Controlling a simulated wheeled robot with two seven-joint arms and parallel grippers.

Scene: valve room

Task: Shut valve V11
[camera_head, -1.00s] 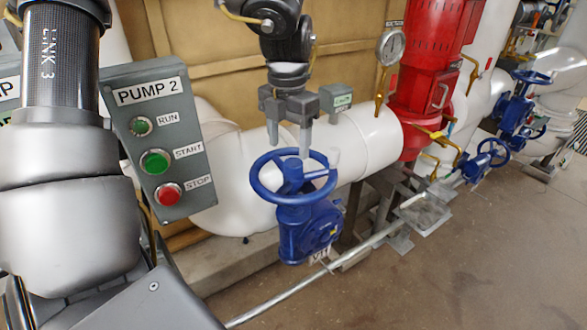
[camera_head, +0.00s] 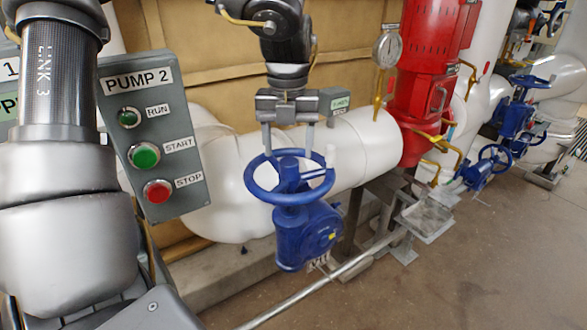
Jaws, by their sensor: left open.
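Valve V11 is a blue gearbox valve (camera_head: 305,235) in the middle of the view. Its tag at the bottom is partly hidden and reads roughly V11. My right gripper is not in view.
A grey PUMP 2 panel (camera_head: 161,135) with RUN, START and STOP hangs at the left near my arm. White pipes (camera_head: 375,140), a red pump housing (camera_head: 425,90) and a gauge (camera_head: 387,48) stand behind. More blue valves (camera_head: 487,167) are at the right. The floor at lower right is clear.

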